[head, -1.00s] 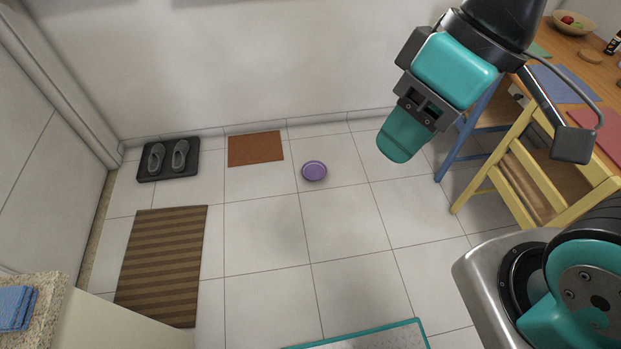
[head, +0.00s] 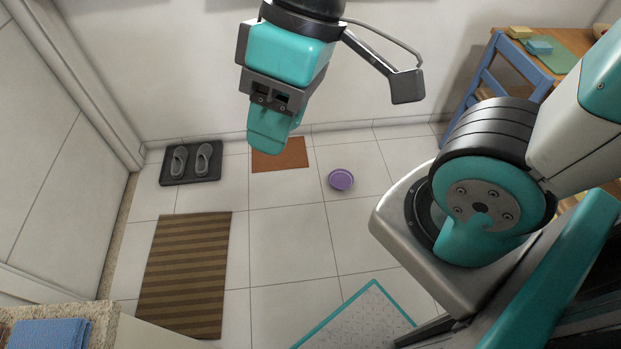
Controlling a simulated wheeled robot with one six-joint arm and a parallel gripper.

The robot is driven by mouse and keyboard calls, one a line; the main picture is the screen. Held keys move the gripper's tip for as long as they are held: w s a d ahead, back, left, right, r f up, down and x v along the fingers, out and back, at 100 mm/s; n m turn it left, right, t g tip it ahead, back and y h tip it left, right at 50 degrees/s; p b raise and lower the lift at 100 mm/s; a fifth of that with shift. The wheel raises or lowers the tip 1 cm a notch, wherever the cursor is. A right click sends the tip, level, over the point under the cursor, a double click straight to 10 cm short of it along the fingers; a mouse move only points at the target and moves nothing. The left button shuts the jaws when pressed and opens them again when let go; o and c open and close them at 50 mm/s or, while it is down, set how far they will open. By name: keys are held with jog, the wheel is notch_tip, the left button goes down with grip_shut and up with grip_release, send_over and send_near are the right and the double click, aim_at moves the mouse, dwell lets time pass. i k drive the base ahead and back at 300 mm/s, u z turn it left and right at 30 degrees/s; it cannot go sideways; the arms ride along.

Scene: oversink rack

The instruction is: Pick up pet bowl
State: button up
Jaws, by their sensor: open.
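The pet bowl (head: 341,180) is a small, shallow purple dish. It stands upright on the white tiled floor near the back wall, right of the brown mat. My gripper (head: 268,140) is up in the air, left of the bowl in the picture, and overlaps the brown mat in view. Its teal fingers point down and look empty. They overlap one another from this side, so the gap between them is hard to see. The gripper is apart from the bowl.
A brown mat (head: 281,160), a black tray (head: 208,180) with grey shoes and a striped rug (head: 185,275) lie on the left. A granite counter (head: 104,322) is at lower left. Floor around the bowl is clear.

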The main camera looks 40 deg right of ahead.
aim_at(340, 180)
jog(key=i, duration=0.75)
jog(key=z, duration=0.95)
jog(key=i, duration=0.55)
jog(key=z, duration=0.65)
